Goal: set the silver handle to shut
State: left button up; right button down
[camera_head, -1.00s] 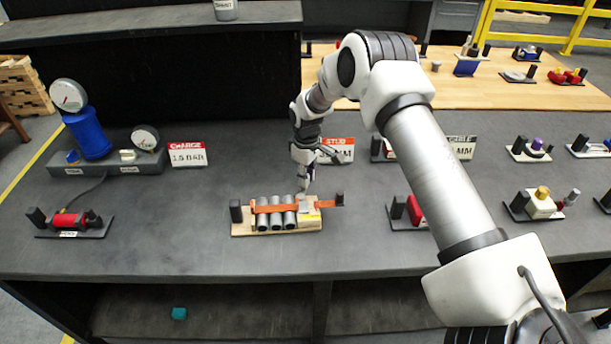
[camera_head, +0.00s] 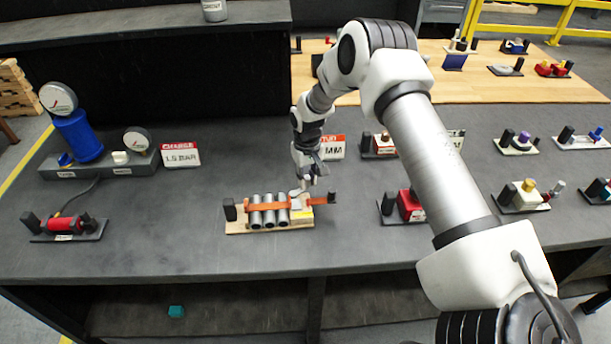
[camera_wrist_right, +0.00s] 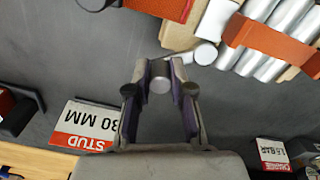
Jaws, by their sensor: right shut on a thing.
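A wooden board (camera_head: 237,227) on the grey bench carries several silver tubes (camera_head: 268,219) under an orange strap (camera_head: 318,202). A silver buckle piece (camera_head: 299,205) sits at the tubes' right end; a silver part also shows in the right wrist view (camera_wrist_right: 213,22). My right gripper (camera_head: 306,189) is just above and behind this piece. My left gripper is not in view.
A "STUD 30 MM" sign (camera_wrist_right: 92,125) stands behind the gripper. A red block unit (camera_head: 409,205) is to the right. A "CHARGE 1.5 BAR" sign (camera_head: 180,156) and a gauge stand (camera_head: 85,170) are at the left. The bench front of the board is clear.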

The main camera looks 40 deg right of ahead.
aim_at(308, 177)
jog(key=shift+s, duration=0.1)
dwell(0.3)
jog(key=c, duration=1.2)
grip_release()
jog(key=shift+o, duration=0.9)
jog(key=shift+d+f, duration=0.1)
notch_tip(308, 177, up, 12)
jog(key=shift+f, duration=0.1)
